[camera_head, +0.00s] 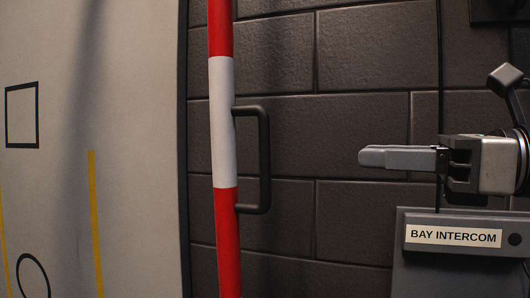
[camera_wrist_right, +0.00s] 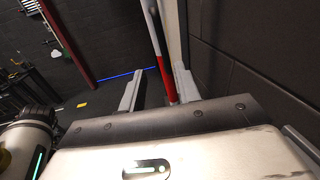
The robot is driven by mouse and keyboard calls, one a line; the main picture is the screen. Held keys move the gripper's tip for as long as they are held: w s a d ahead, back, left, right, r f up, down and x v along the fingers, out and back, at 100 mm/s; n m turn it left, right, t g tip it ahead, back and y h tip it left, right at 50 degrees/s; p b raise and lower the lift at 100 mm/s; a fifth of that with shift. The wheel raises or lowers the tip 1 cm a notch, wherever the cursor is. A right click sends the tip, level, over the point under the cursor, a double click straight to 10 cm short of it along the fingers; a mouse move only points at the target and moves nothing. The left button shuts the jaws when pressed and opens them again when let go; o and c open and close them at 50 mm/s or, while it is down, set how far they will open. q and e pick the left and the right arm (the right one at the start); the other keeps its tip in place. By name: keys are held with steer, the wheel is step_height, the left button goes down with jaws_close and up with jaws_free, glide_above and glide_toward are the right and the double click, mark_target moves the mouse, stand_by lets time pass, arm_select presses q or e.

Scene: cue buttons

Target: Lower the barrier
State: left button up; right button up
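The barrier is a red and white striped pole (camera_head: 222,120), standing nearly upright in the head view. A dark D-shaped handle (camera_head: 266,160) is fixed to its right side. My right gripper (camera_head: 366,157) is to the right of the handle, at about its height, pointing left with a gap between them. In the right wrist view, the two fingers (camera_wrist_right: 160,72) are spread apart with nothing held. The pole (camera_wrist_right: 168,80) shows beyond and between them there. I cannot make out the handle in that view. My left gripper is not in view.
A panel labelled "BAY INTERCOM" (camera_head: 452,235) stands just below my right gripper. A dark block wall (camera_head: 360,50) lies behind the pole. A pale panel with yellow and black markings (camera_head: 130,150) is at left. The space between gripper and handle looks clear.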

mark_target(269, 151)
steer(key=p+x, duration=0.4)
steer(key=x, duration=1)
steer(key=shift+w+a+r, duration=0.1)
steer(key=shift+w+r, duration=0.05)
steer(key=shift+w+a, duration=0.35)
steer(key=shift+a, duration=0.3)
steer(key=shift+c, duration=0.3)
jaws_close()
